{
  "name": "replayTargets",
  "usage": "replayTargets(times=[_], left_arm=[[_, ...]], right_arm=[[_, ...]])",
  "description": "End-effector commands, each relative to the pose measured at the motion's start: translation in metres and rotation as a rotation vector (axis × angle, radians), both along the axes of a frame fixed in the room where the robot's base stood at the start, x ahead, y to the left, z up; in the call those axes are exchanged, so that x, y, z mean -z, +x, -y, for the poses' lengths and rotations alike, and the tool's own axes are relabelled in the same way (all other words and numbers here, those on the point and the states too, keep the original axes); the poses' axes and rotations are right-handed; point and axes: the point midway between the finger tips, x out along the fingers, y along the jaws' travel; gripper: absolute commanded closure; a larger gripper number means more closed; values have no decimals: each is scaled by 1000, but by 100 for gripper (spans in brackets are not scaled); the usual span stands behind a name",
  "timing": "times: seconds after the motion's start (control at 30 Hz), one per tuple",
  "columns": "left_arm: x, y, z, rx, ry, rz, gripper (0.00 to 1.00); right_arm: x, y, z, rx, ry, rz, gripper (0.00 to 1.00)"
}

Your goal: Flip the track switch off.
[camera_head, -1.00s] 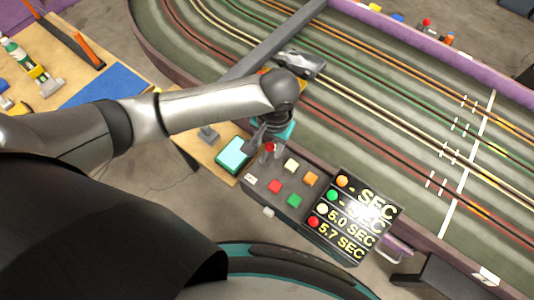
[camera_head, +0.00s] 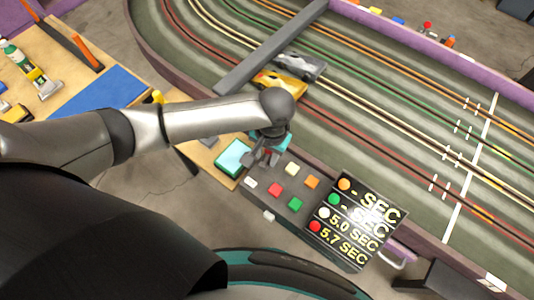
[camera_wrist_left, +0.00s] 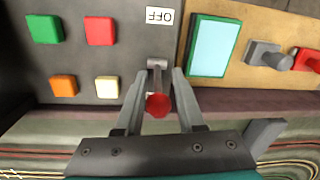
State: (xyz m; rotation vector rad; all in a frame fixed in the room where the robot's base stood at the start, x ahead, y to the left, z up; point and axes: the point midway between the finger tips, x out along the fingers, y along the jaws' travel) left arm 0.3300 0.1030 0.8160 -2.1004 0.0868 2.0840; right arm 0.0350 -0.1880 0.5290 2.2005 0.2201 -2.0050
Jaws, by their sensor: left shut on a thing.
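The track switch has a red knob (camera_wrist_left: 157,105) on a short grey lever (camera_wrist_left: 157,75). It stands on the dark control console (camera_head: 293,187). In the left wrist view the white OFF label (camera_wrist_left: 160,16) lies at the top, and the lever leans away from it, toward the track side. My left gripper (camera_wrist_left: 158,90) is shut on the lever, with one finger on each side and the red knob between them. In the head view my left gripper (camera_head: 264,157) is at the console's upper left corner and mostly hides the switch. My right gripper is not in view.
Red (camera_wrist_left: 99,31), green (camera_wrist_left: 45,29), orange (camera_wrist_left: 64,86) and pale (camera_wrist_left: 107,87) buttons sit beside the switch. A teal-edged pad (camera_head: 233,157) is close on the left. A scoreboard (camera_head: 355,220) adjoins the console. Yellow (camera_head: 282,84) and grey (camera_head: 300,65) cars are on the track.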

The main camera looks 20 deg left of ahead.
Motion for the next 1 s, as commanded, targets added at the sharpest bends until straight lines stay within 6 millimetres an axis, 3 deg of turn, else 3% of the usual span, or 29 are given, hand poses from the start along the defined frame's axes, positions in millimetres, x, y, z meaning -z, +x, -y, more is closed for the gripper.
replayTargets(times=[0.13, 1.0], left_arm=[[0, -1, 4, 2, -9, -1, 100], [0, -2, 7, 2, -19, -2, 100]], right_arm=[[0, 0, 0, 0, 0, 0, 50], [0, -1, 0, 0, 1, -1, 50]])
